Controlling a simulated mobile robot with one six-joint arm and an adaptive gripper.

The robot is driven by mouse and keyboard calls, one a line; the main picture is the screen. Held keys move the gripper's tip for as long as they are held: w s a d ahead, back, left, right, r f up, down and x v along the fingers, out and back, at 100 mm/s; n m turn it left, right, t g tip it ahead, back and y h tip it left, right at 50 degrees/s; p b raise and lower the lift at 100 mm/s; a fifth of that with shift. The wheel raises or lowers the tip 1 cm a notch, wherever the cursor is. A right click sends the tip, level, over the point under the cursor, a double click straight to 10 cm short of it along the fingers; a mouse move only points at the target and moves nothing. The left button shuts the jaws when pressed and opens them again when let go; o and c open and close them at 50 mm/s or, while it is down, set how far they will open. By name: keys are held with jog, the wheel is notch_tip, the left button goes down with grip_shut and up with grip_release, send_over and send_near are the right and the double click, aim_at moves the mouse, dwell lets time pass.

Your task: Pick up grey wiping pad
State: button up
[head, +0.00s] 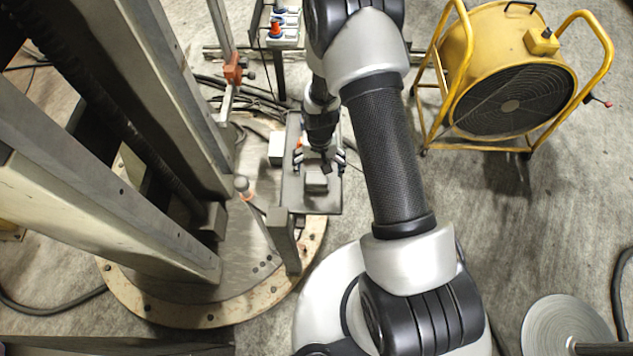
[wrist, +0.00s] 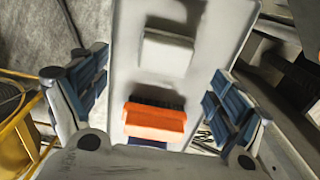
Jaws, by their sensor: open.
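The grey wiping pad (head: 316,181) is a small pale block lying on a narrow metal plate (head: 328,204). In the wrist view the pad (wrist: 166,52) lies on the same light plate, above the middle of the picture. My gripper (head: 319,163) is over the plate, its two fingers spread wide. In the wrist view the fingers of my gripper (wrist: 156,88) stand left and right of the plate with nothing held. The pad is beyond the fingertips in that view, and no contact with it shows.
An orange brush with dark bristles (wrist: 155,122) lies on the plate close to the pad, between the fingers in the picture. A white box (head: 276,147) is beside the plate. Steel columns stand at left. A yellow drum fan (head: 508,80) stands at right, with open floor below it.

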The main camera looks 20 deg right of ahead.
aim_at(317, 178)
jog(key=shift+w+a+f+b, duration=0.15)
jog(key=shift+f+b, duration=0.15)
jog(key=shift+f, duration=0.9)
jog(key=shift+s+a+f+b, duration=0.1)
jog(key=shift+f+b, duration=0.25)
jog(key=shift+f, duration=0.8)
jog(key=shift+w+a+f+b, duration=0.15)
jog(key=shift+f+b, duration=0.15)
jog(key=shift+f, duration=0.9)
jog(key=shift+s, duration=0.1)
jog(key=shift+r, duration=0.1)
jog(key=shift+c, duration=0.2)
jog(key=shift+s, duration=0.15)
jog(key=c, duration=1.3)
